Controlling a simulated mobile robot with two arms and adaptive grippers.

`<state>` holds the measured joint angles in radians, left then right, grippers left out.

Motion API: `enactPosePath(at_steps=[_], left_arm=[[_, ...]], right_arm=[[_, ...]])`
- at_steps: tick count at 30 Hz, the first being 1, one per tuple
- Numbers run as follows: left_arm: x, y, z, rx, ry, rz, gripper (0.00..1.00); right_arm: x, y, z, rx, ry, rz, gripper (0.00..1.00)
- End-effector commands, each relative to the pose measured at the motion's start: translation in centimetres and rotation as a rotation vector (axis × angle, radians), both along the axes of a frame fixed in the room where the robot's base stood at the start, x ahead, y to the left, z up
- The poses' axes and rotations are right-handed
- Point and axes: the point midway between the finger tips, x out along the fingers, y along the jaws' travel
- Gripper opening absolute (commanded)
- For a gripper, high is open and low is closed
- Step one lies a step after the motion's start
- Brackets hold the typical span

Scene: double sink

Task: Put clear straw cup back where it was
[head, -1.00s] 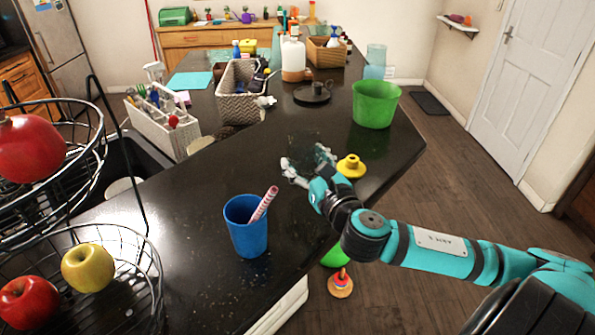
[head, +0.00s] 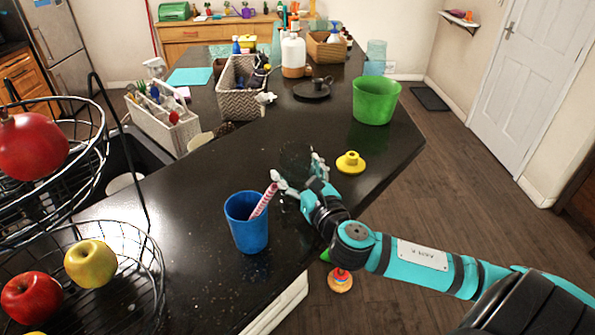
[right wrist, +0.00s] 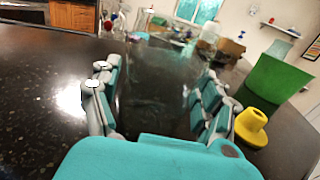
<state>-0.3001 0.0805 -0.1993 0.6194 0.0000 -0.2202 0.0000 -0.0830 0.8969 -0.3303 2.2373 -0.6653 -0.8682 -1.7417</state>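The clear straw cup (head: 296,156) is a faint, see-through shape on the dark counter, hard to make out. My right gripper (head: 296,170) is low over the counter with its fingers spread apart, the cup at or just beyond the fingertips. In the right wrist view the gripper (right wrist: 152,92) has a wide gap between its fingers, and a faint clear outline of the cup (right wrist: 150,82) shows there. Whether the fingers touch it I cannot tell. My left gripper is not in view.
A blue cup (head: 246,228) with a striped straw stands close to the gripper on the left. A yellow piece (head: 350,163) and a green bucket (head: 376,103) are to the right. A wire fruit basket (head: 120,270) is at the left, baskets and bottles behind.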

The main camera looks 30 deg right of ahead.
Motion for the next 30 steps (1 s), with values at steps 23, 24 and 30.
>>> enactPosePath(at_steps=[23, 24, 30], left_arm=[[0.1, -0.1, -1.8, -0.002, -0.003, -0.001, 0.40], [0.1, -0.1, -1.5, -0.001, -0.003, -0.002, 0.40], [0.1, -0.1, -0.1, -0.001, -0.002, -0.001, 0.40]], right_arm=[[-6.2, 1.1, -0.2, -0.001, 0.004, 0.004, 0.89], [-7.0, 1.1, 0.0, 0.000, 0.007, 0.002, 0.89], [-9.9, 1.5, 0.7, 0.002, 0.006, -0.002, 0.89]])
